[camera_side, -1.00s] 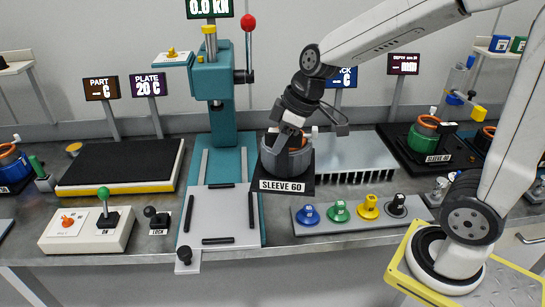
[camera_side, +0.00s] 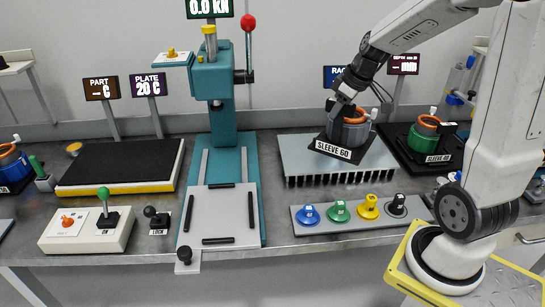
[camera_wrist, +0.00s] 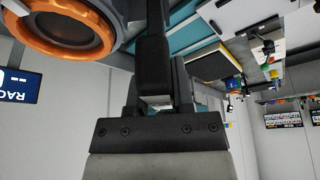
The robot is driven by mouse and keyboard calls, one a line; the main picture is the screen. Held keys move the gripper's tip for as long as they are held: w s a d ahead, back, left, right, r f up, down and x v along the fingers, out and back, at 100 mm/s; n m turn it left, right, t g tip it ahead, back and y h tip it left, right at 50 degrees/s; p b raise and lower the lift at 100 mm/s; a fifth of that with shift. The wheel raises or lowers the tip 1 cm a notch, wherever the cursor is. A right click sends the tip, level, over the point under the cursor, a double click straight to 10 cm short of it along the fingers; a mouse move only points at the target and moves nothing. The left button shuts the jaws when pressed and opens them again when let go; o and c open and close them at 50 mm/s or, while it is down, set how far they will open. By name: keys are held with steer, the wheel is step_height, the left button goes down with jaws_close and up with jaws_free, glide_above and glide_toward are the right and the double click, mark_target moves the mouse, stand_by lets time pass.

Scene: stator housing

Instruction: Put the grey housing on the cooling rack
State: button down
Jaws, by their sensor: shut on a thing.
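The grey housing (camera_side: 353,133) has an orange ring on top and sits on a black base labelled SLEEVE 60. In the side view it is over the cooling rack (camera_side: 300,162), a pale grey plate with black fins below. Whether its base touches the rack or hangs just above it, I cannot tell. My gripper (camera_side: 343,106) is shut on the housing from above. In the wrist view the orange ring (camera_wrist: 75,25) shows at upper left beside my dark finger (camera_wrist: 152,65); most of the housing is out of that view.
Coloured knobs (camera_side: 367,207) line a strip in front. The teal press (camera_side: 212,95) stands to the left. A RACK sign (camera_side: 337,76) is behind.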

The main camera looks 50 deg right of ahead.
mark_target(355, 120)
steer(key=shift+m+h, duration=0.4)
steer(key=shift+m, duration=0.4)
steer(key=s+d, duration=0.1)
steer(key=d, duration=0.1)
steer(key=s+d, duration=0.1)
steer(key=d, duration=0.3)
steer(key=shift+s, duration=0.4)
